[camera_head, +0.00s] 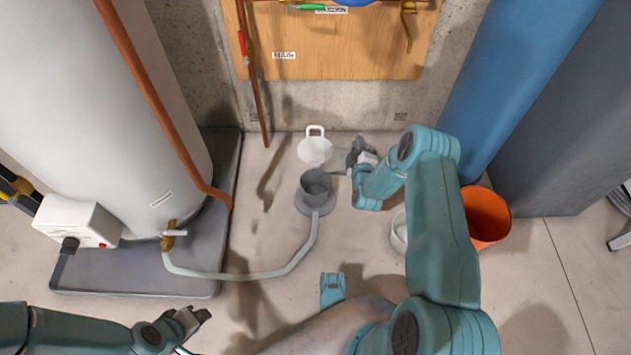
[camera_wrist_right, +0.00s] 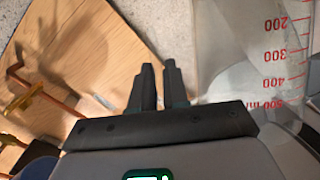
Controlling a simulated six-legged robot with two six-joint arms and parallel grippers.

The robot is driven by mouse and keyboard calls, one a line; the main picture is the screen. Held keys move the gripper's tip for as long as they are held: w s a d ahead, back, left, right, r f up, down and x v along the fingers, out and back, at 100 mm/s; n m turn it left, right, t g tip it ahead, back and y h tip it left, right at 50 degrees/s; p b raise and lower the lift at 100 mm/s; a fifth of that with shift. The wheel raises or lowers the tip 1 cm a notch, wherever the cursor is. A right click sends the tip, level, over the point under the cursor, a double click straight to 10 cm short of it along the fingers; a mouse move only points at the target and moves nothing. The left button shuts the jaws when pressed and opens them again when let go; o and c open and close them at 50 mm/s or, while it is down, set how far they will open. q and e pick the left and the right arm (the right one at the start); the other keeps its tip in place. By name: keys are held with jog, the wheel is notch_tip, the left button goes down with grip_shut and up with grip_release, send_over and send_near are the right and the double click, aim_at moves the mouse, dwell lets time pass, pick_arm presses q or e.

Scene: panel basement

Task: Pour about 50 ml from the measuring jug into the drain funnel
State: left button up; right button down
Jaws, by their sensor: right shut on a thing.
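The measuring jug (camera_head: 315,152) is whitish and see-through, with a loop at its far side. It is just beyond the grey drain funnel (camera_head: 315,188), which stands on the floor on a round base. My right gripper (camera_head: 347,162) is at the jug's right side, shut on it; the exact grip point is unclear. In the right wrist view the jug (camera_wrist_right: 262,60) fills the right side, its red marks upside down, close beside the fingers (camera_wrist_right: 160,80). Its liquid level is unclear. My left gripper (camera_head: 195,318) is low at the left, away from both; its opening is unclear.
A white tank (camera_head: 95,110) stands on a grey plinth (camera_head: 130,283) at left. A pale hose (camera_head: 240,275) runs from its valve to the funnel. An orange bucket (camera_head: 487,217) and a white container (camera_head: 399,232) are at right. A wooden board (camera_head: 330,50) is on the wall.

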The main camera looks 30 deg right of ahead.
jog(key=shift+a+r, duration=0.15)
jog(key=shift+r, duration=0.1)
dwell(0.8)
jog(key=d+f+m, duration=0.1)
jog(key=d+f, duration=0.1)
jog(key=s+d+f+m+y, duration=0.1)
jog(key=m, duration=0.1)
jog(key=shift+d+f+m, duration=0.3)
jog(key=shift+d+f, duration=0.05)
jog(key=shift+f, duration=0.05)
jog(key=shift+d+f+m+y, duration=0.3)
jog(key=shift+f+m+y, duration=0.1)
jog(key=shift+f+m, duration=0.15)
jog(key=shift+d+f, duration=0.1)
jog(key=shift+f, duration=0.15)
jog(key=shift+s+f, duration=0.1)
dwell(0.7)
jog(key=d+f+m+y, duration=0.1)
jog(key=d+f+m, duration=0.1)
jog(key=f, duration=0.3)
jog(key=s+d+f+m+y, duration=0.1)
jog(key=d+f+m, duration=0.2)
jog(key=f, duration=0.2)
jog(key=shift+s+d+f+y, duration=0.2)
jog(key=shift+d+f+y, duration=0.05)
jog(key=shift+d+y, duration=0.1)
jog(key=shift+m, duration=0.25)
